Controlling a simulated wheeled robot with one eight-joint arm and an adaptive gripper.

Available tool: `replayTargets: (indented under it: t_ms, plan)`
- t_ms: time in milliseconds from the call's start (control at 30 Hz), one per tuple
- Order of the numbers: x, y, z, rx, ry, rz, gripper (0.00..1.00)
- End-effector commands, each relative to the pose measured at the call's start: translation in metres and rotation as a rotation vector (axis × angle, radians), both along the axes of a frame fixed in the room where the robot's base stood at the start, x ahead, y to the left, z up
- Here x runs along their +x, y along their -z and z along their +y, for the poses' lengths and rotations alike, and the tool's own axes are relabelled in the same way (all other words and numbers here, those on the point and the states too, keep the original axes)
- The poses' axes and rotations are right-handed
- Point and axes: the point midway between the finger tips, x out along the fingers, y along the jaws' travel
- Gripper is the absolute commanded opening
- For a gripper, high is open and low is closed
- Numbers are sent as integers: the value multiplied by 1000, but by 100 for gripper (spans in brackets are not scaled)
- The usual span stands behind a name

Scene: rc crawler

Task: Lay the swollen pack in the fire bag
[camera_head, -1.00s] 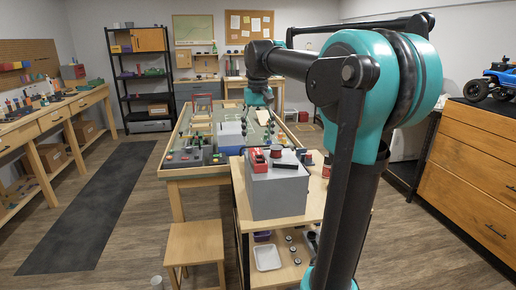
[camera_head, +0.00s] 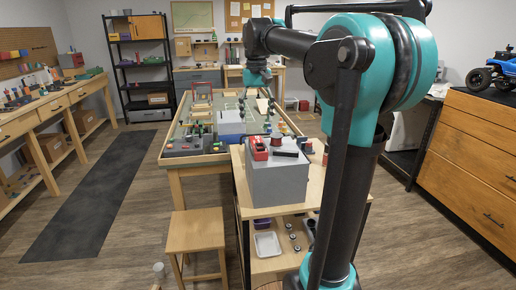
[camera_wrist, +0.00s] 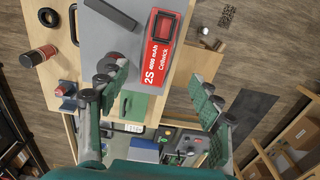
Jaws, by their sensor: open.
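A red battery pack (camera_wrist: 161,52) printed "2S 4000 mAh Cellwick" lies on top of a grey box (camera_wrist: 100,35). In the head view the red pack (camera_head: 259,147) is on the same grey box (camera_head: 275,183); I cannot tell whether it is swollen. My gripper (camera_wrist: 160,85) is open and empty, its two green-padded fingers wide apart in the wrist view, with the red pack beyond and between them. I cannot pick out a fire bag for sure.
A dark bar (camera_head: 286,153) lies beside the pack on the grey box. A red-and-black can (camera_wrist: 40,56) stands on the wooden bench nearby. The long work table (camera_head: 205,160) behind is cluttered. A wooden stool (camera_head: 196,229) stands in front; floor at left is clear.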

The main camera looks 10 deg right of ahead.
Motion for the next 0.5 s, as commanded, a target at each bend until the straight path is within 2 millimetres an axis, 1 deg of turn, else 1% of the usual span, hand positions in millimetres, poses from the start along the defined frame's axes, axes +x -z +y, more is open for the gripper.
replayTargets:
  t_ms: [33,100,200,300,500]
  plan:
    - [0,10,0,0,0,0,65]
    - [0,24,0,0,0,0,65]
    - [0,38,0,0,0,0,65]
    - [0,48,0,0,0,0,65]
    - [0,60,-1,0,0,0,65]
